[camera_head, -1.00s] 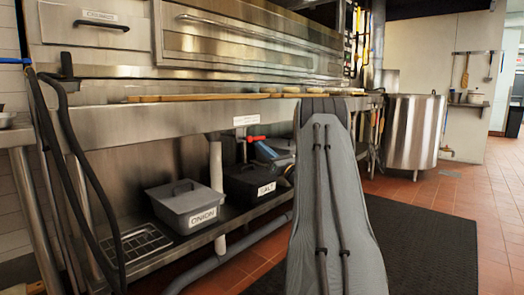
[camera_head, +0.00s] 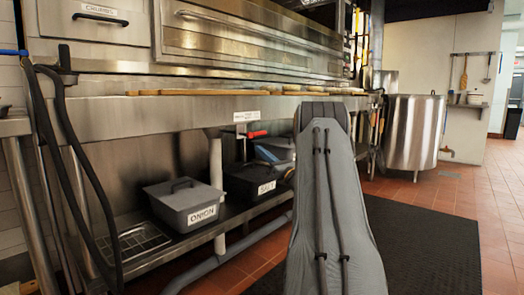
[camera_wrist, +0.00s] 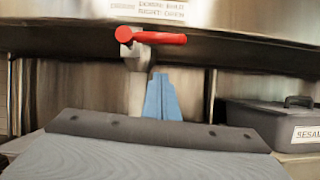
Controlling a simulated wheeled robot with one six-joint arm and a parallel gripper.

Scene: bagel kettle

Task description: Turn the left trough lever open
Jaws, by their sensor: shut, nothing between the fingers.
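The trough lever (camera_head: 255,134) is a red handle under the steel trough's front. In the wrist view the red lever (camera_wrist: 160,38) lies nearly level, pointing right from its pivot on a grey valve and pipe (camera_wrist: 136,80). My gripper (camera_wrist: 162,97) shows as narrow blue fingers, shut and empty, just below the handle and beside the pipe. Whether the fingers touch the pipe or lever I cannot tell. In the head view my gripper (camera_head: 268,153) is partly hidden by my grey-covered arm.
A steel trough (camera_head: 170,113) runs above, with a white label (camera_head: 246,116) over the lever. Below, an onion bin (camera_head: 175,197) and salt bin (camera_head: 250,182) stand on the shelf. A sesame bin (camera_wrist: 270,123) is right in the wrist view. A steel kettle (camera_head: 413,132) stands at right.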

